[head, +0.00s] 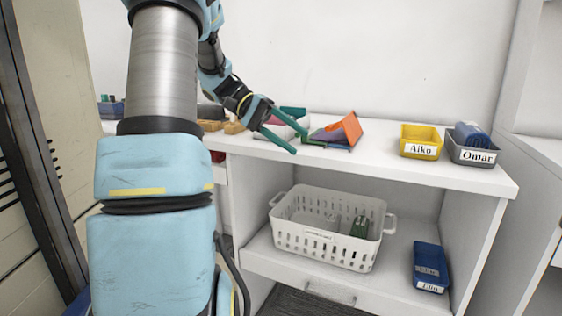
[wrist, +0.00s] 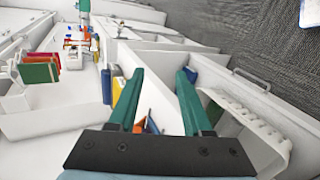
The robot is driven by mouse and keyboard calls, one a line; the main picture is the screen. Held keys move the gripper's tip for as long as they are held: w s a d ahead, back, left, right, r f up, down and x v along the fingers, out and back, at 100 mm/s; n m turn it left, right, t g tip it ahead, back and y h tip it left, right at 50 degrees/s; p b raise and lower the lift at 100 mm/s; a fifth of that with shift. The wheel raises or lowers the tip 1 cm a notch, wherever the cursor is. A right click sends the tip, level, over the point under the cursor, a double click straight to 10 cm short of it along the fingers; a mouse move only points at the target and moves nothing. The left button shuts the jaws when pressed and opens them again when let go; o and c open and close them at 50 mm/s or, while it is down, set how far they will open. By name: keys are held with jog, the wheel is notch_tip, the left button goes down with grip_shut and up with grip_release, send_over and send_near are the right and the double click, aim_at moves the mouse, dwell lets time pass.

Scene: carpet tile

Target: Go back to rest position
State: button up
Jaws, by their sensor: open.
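My gripper (head: 287,130) has two green fingers and is open, with nothing between them. It hangs over the left part of the white counter (head: 375,160), near the counter's front edge in the head view. In the wrist view my gripper (wrist: 158,95) also shows open and empty, fingers pointing away from the camera. My arm runs down the left side of the head view and hides part of the counter behind it.
An orange-and-purple pile (head: 340,132) lies just right of my gripper. A yellow bin (head: 421,142) labelled Aiko and a grey bin (head: 472,148) labelled Omar stand at the right. Below are a white basket (head: 325,242) and a blue bin (head: 430,266).

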jog(key=s+a+f+n+t+y, duration=0.1)
jog(key=s+a+f+t+y, duration=0.1)
jog(key=s+a+f+y, duration=0.3)
jog(key=s+a+f+n+t+y, duration=0.1)
jog(key=s+f+t+y, duration=0.15)
jog(key=f, duration=0.35)
jog(key=s+a+f+n+t+y, duration=0.1)
jog(key=s+a+f+t+y, duration=0.1)
jog(key=s+a+f+y, duration=0.3)
notch_tip(320, 180, up, 13)
jog(key=d+h+p, duration=0.1)
jog(key=d+p, duration=0.1)
jog(key=p, duration=1.2)
jog(key=shift+w+h, duration=0.25)
jog(key=shift+h, duration=0.1)
jog(key=shift+f, duration=0.1)
